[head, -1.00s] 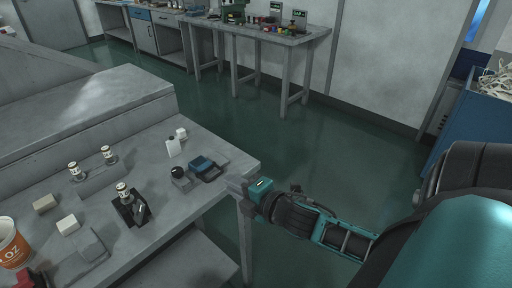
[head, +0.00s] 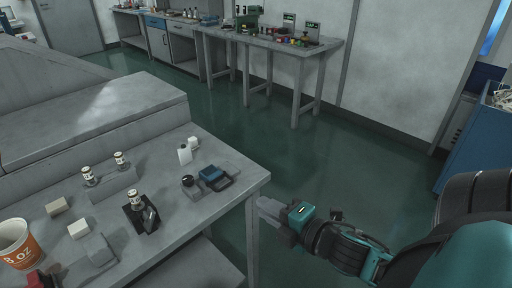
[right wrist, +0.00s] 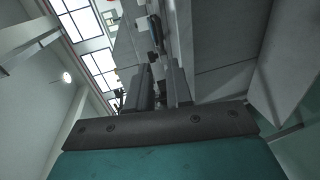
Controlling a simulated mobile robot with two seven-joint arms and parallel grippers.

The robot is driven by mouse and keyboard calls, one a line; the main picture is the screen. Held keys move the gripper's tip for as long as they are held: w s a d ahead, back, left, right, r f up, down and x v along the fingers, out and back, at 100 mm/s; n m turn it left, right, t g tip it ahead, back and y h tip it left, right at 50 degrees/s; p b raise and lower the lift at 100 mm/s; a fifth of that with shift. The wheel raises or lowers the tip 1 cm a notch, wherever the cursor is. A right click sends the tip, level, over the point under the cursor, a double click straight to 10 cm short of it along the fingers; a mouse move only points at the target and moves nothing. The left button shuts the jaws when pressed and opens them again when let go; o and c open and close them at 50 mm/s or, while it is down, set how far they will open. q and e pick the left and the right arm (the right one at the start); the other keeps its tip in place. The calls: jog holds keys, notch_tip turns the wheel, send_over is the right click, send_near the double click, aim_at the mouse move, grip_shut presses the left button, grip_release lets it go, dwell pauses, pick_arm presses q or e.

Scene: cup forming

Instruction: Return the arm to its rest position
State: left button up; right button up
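My right arm comes in from the lower right of the head view. Its teal and black gripper (head: 268,210) hangs over the floor, just off the right corner of the grey table (head: 228,165), apart from it. In the right wrist view, the two dark fingers (right wrist: 161,88) stand a little apart with a gap between them, and nothing shows held. My left gripper is not in view.
On the table are an orange and white paper cup (head: 18,244), a black stand (head: 141,218) with a small vial, two more vials, pale blocks and a blue-topped device (head: 211,174). A blue bin (head: 478,140) stands at right. The green floor (head: 320,165) between is clear.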

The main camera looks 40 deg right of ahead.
jog(key=shift+f, duration=0.1)
jog(key=s+a+f+m+g, duration=0.4)
jog(key=a+f+m, duration=0.9)
jog(key=m, duration=0.3)
jog(key=shift+a+f+g+y, duration=0.3)
jog(key=shift+f+y, duration=0.1)
jog(key=shift+f, duration=0.35)
jog(key=shift+s+d, duration=0.1)
dwell(0.4)
